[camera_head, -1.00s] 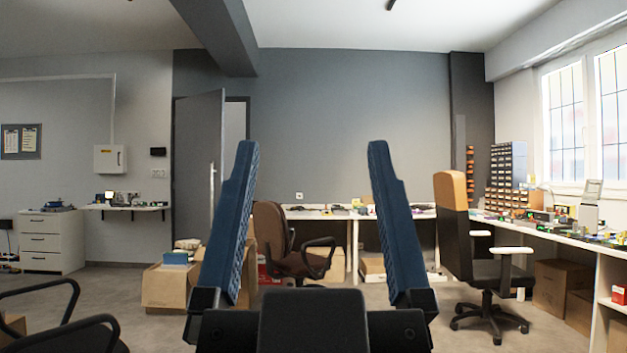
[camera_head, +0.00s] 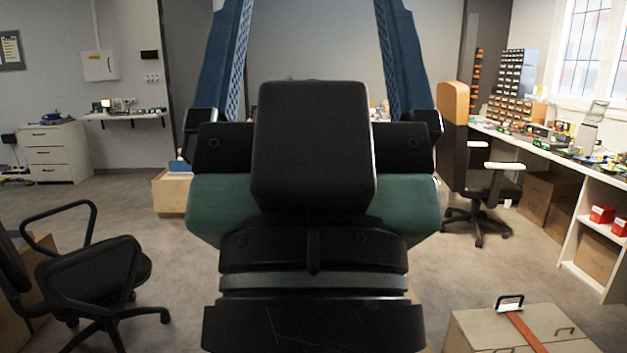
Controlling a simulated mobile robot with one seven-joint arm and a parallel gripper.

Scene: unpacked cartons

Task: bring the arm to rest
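My gripper (camera_head: 312,20) is large in the middle of the head view, close to the camera and pointing up and away. Its two blue fingers stand wide apart, with only the grey back wall showing between them. The fingertips run out of the top of the picture. Nothing shows between the parts of the fingers in view. The black wrist and green-sided body of my arm fill the lower middle and hide the floor and part of the back bench.
An office chair (camera_head: 100,270) stands at left, another (camera_head: 485,185) at right by the long workbench (camera_head: 545,155). A box with a brown strap (camera_head: 480,330) is at lower right. A carton (camera_head: 170,193) stands behind my arm. Open floor (camera_head: 150,215) lies left of my arm.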

